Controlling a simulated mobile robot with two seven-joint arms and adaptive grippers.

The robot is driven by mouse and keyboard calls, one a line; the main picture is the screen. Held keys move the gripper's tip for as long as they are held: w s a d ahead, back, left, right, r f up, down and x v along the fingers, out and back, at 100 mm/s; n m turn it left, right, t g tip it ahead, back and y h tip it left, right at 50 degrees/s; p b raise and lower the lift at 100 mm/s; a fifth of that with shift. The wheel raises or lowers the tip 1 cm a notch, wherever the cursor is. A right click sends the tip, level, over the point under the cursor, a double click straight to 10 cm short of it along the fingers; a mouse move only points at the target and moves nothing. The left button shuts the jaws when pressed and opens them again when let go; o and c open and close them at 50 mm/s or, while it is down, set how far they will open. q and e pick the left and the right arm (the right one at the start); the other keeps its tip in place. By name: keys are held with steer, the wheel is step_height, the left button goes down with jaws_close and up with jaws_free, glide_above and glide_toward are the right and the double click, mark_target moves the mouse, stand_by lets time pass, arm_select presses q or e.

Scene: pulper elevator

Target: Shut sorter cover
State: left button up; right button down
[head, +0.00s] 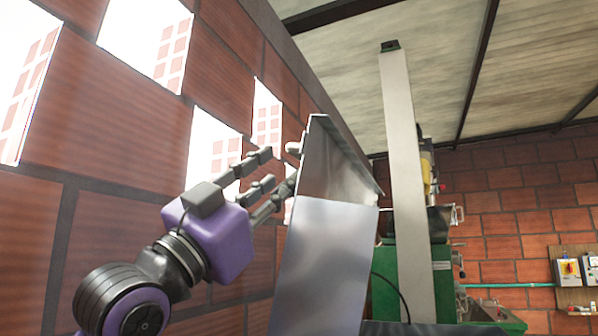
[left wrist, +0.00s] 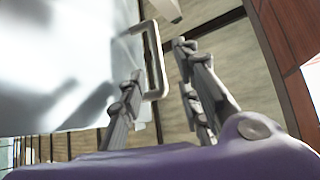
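The sorter cover (head: 322,262) is a shiny grey metal panel that stands steeply raised in the middle of the head view. It fills the upper left of the left wrist view (left wrist: 60,65). A pale bar handle (left wrist: 155,60) sticks out from the cover's edge there. My left gripper (head: 268,170) is at the left of the cover, with its fingers spread and pointing towards it. In the left wrist view, the fingers (left wrist: 160,68) are apart, with the handle showing between them. I cannot tell whether they touch it. My right gripper is out of view.
A brick wall (head: 110,130) with bright openings runs close along the left. A tall pale elevator column (head: 400,140) and a green machine (head: 408,285) stand behind the cover to the right. Switch boxes (head: 568,271) hang at the far right.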

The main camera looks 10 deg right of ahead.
mark_target(299, 160)
arm_select(q)
steer(key=shift+h, duration=0.3)
steer(key=x, duration=0.4)
steer(key=p+x, duration=0.1)
steer(key=x, duration=0.1)
steer(key=shift+s+d+r, duration=0.2)
steer(key=shift+s, duration=0.05)
steer(key=shift+w+d+r, duration=0.25)
steer(key=shift+w, duration=0.05)
steer(key=shift+c, duration=0.2)
jaws_close()
